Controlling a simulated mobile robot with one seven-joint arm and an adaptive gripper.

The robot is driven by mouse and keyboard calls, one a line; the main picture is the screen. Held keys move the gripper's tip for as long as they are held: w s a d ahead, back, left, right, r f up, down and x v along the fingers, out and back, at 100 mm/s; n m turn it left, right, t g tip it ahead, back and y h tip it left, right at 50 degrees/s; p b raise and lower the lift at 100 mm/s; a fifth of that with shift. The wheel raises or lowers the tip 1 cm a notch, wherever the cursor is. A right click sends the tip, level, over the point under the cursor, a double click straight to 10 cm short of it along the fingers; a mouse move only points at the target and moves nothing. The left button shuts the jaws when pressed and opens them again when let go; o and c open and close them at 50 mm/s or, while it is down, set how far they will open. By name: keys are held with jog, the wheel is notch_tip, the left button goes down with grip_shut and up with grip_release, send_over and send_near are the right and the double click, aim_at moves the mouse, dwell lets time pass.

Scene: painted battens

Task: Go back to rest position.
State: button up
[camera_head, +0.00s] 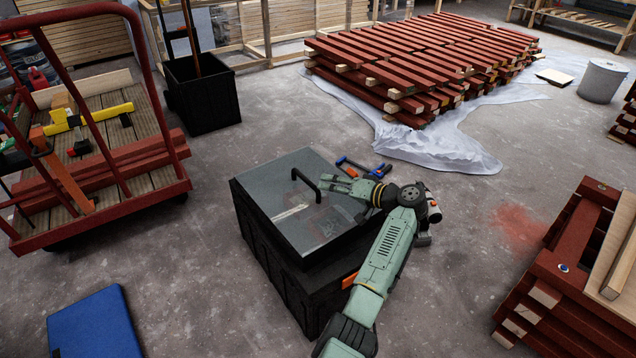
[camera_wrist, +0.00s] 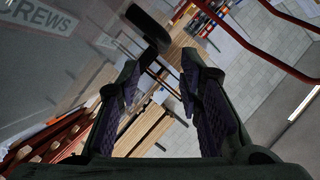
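My gripper (camera_head: 334,185) is over the lid of a black box, close to the lid's right side. In the wrist view its two purple-padded fingers (camera_wrist: 162,68) are spread apart with nothing between them. The box (camera_head: 290,290) stands on the floor with a grey, glossy lid (camera_head: 270,195) on top. A black handle (camera_head: 306,185) rises from the lid, just left of my fingertips and apparently apart from them.
A red cart (camera_head: 160,195) with tools stands left, a black bin (camera_head: 203,100) behind. Red battens (camera_head: 420,60) are stacked at the back, more (camera_head: 560,270) at right. Floor right of my arm is clear.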

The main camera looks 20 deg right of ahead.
jog(key=shift+v, duration=1.05)
jog(key=shift+a, duration=0.1)
